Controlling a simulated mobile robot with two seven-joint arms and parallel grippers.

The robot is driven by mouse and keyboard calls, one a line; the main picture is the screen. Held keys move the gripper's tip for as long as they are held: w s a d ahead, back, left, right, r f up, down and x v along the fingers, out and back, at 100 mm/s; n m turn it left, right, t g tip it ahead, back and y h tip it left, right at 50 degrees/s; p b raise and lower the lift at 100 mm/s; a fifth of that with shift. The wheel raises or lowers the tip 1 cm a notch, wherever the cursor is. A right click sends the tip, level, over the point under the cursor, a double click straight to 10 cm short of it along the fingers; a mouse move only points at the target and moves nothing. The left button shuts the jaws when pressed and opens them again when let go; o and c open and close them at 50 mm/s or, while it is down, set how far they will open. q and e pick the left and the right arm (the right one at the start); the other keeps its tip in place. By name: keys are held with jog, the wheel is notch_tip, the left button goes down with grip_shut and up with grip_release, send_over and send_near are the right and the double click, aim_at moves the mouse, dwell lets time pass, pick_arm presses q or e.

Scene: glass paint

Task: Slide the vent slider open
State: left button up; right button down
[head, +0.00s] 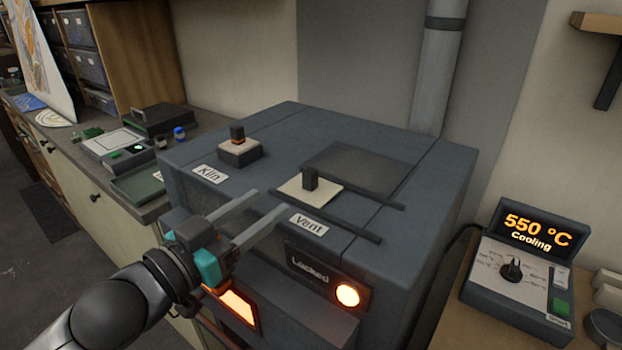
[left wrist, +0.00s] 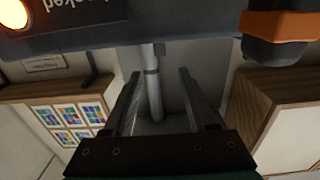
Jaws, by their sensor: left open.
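The vent slider (head: 331,196) is a cream plate with a dark upright knob (head: 310,179), on top of the grey kiln (head: 225,198). It sits between two dark rails, left of a dark rectangular panel (head: 365,168). The "Vent" label (head: 309,224) is in front of it. My left gripper (head: 271,202) is open, its fingers over the kiln's front top edge, left of the slider and apart from the knob. In the left wrist view, the open fingers (left wrist: 156,82) have nothing between them; the slider cannot be made out there. My right gripper is not in view.
The kiln front has a "Locked" panel with a lit orange lamp (head: 347,295). A controller (head: 520,270) reading 550 °C, Cooling, stands right. A pipe (head: 440,70) rises behind.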

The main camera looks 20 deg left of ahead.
aim_at(307, 176)
pick_arm(q)
jog(key=shift+p+x, duration=0.35)
jog(key=shift+x, duration=5.95)
jog(key=shift+c, duration=0.4)
grip_shut()
